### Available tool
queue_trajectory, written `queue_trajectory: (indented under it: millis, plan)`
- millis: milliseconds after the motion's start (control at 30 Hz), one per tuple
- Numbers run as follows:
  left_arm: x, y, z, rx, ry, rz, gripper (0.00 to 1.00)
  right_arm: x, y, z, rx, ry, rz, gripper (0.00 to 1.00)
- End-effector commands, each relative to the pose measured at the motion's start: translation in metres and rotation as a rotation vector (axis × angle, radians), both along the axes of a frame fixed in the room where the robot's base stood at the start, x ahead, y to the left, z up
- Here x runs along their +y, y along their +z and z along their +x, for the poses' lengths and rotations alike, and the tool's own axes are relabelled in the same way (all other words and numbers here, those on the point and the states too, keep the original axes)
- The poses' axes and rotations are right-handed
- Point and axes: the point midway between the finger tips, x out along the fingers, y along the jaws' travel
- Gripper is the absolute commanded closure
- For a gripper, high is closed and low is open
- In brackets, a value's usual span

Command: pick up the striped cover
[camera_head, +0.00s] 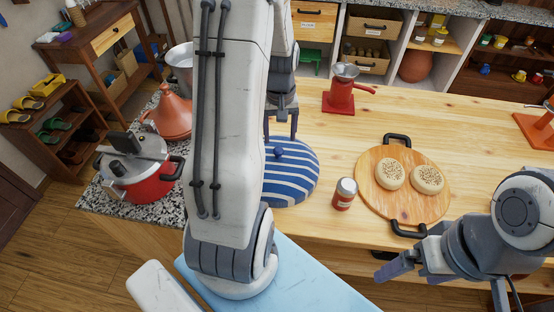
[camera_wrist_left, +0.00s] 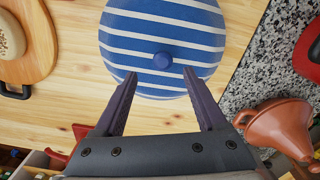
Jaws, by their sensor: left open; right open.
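The striped cover (camera_head: 290,178) is a round blue and white dome with a blue knob on top. It rests on the wooden table, partly hidden by my left arm in the head view. My left gripper (camera_head: 281,128) is open and empty at the far side of the cover. In the left wrist view the cover (camera_wrist_left: 165,30) fills the top middle. There the open fingertips (camera_wrist_left: 159,72) lie over its near part, one on each side of the knob (camera_wrist_left: 162,60); contact cannot be told. My right gripper (camera_head: 412,274) is open and empty near the table's front edge.
A round board (camera_head: 400,212) holds two seeded breads. A red grinder (camera_head: 342,95) stands behind. A red pressure cooker (camera_head: 140,170) and terracotta tagine (camera_head: 170,115) stand on speckled stone at left.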

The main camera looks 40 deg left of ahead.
Motion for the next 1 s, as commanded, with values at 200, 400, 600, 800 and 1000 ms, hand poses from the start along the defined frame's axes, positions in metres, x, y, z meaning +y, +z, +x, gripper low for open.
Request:
queue_trajectory:
  millis: [200,400,600,800,1000]
  plan:
    - [0.001,-0.027,-0.008,0.007,0.001,-0.005,0.26,0.000,0.014,0.000,0.000,0.000,0.000,0.02]
    - [0.001,-0.049,-0.007,0.003,-0.001,-0.002,0.26,0.000,0.016,0.000,0.000,-0.001,0.000,0.02]
    - [0.001,-0.051,-0.007,0.000,-0.001,0.000,0.26,0.000,0.016,0.000,0.000,-0.001,0.000,0.02]
    - [0.001,-0.051,-0.007,0.000,-0.002,0.000,0.84,0.000,0.016,0.000,0.000,-0.001,0.000,0.02]
    - [0.001,-0.051,-0.007,0.000,-0.001,0.000,1.00,0.000,0.016,0.000,0.000,-0.001,0.000,0.02]
